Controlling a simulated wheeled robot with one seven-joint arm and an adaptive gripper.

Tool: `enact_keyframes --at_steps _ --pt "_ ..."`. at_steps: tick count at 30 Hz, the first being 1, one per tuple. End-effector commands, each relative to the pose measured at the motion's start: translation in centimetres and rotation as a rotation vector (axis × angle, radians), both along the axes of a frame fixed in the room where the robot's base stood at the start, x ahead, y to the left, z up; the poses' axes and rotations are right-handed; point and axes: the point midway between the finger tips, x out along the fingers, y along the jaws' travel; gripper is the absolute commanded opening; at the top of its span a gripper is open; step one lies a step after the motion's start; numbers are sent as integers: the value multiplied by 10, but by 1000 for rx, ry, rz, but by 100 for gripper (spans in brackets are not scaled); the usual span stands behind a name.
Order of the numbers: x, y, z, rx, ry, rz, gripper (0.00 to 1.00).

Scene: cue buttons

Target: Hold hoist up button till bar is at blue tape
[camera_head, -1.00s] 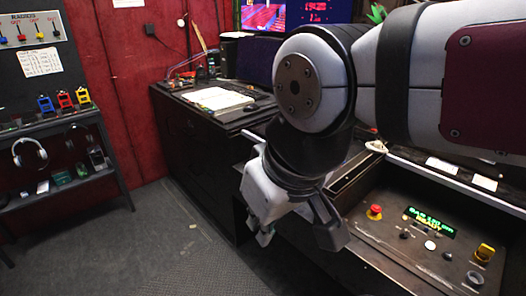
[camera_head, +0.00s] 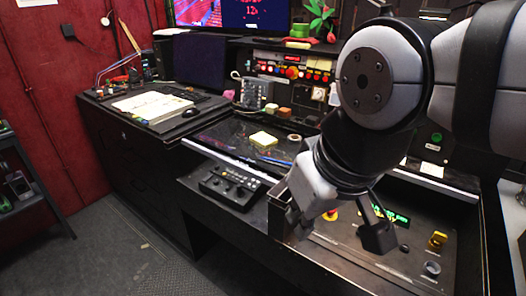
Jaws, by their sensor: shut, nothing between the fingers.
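A control panel (camera_head: 350,262) lies at the lower right, set into the desk. I cannot tell which control is hoist up. My gripper (camera_head: 340,234) is shut and empty, hanging over the left part of this panel; contact cannot be made out. Neither the bar nor the blue tape can be made out in this view.
An open book (camera_head: 153,106) is farther left. The floor (camera_head: 130,250) at lower left is clear.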

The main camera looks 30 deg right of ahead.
Motion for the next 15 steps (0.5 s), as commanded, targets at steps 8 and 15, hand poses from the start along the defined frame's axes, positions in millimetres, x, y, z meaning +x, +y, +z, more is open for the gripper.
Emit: enact_keyframes --at_steps 8,15 --pt "46 -18 -17 164 71 -395 0" --pt "118 -78 -54 466 154 -1069 0"
